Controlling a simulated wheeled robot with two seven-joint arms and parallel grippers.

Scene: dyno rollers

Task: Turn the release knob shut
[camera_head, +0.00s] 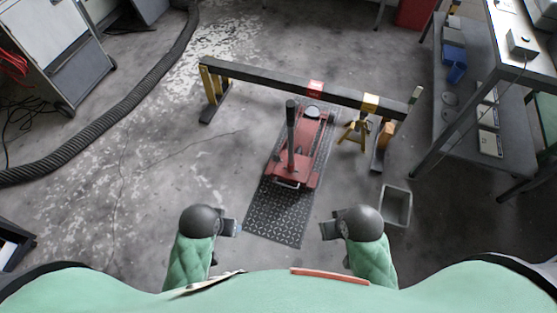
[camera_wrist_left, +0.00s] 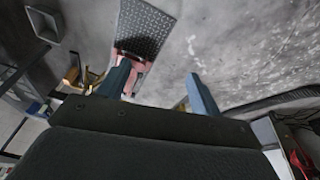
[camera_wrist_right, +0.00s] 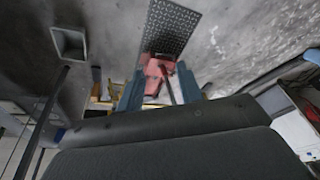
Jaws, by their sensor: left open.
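A red floor jack (camera_head: 296,150) stands on a dark diamond-plate mat (camera_head: 275,218) in front of me, its black handle (camera_head: 291,135) upright. The jack also shows in the left wrist view (camera_wrist_left: 130,68) and in the right wrist view (camera_wrist_right: 155,75). The release knob is too small to make out in any view. My left gripper (camera_head: 232,228) is open and empty, left of the mat. My right gripper (camera_head: 328,230) is open and empty, right of the mat. Both are nearer to me than the jack and touch nothing.
A black beam (camera_head: 255,82) on yellow stands spans behind the jack. A yellow jack stand (camera_head: 354,131) is right of it. A grey bin (camera_head: 396,206) is on the floor at right, by a workbench (camera_head: 455,110). A black hose (camera_head: 120,118) lies at left.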

